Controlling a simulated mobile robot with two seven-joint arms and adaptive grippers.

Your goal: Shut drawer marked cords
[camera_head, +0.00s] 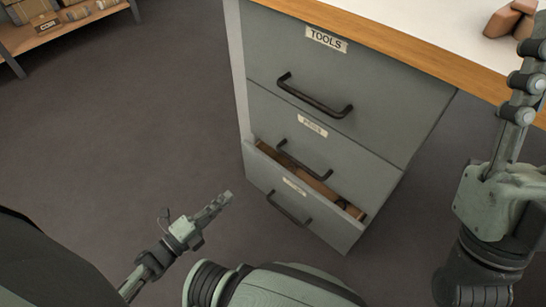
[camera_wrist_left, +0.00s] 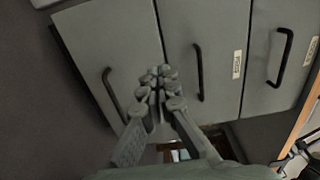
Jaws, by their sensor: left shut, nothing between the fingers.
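A grey cabinet holds three stacked drawers. The bottom drawer (camera_head: 300,203) stands partly open, with its brown inside showing; its label (camera_head: 294,186) is too small to read. Its dark bar handle (camera_head: 289,209) also shows in the left wrist view (camera_wrist_left: 113,95). The top drawer (camera_head: 350,75), marked TOOLS, and the middle drawer (camera_head: 320,130) are shut. I cannot read the middle label (camera_head: 312,125) surely. My left gripper (camera_head: 228,198) is shut and empty, left of the bottom drawer's handle, apart from it in the head view. My right gripper (camera_head: 530,62) is at the right, its opening unclear.
A wooden-edged worktop (camera_head: 410,38) lies over the cabinet, with brown blocks (camera_head: 510,20) on a white surface at its right. A low shelf (camera_head: 60,28) with boxes stands at the far left. The dark floor left of the cabinet is clear.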

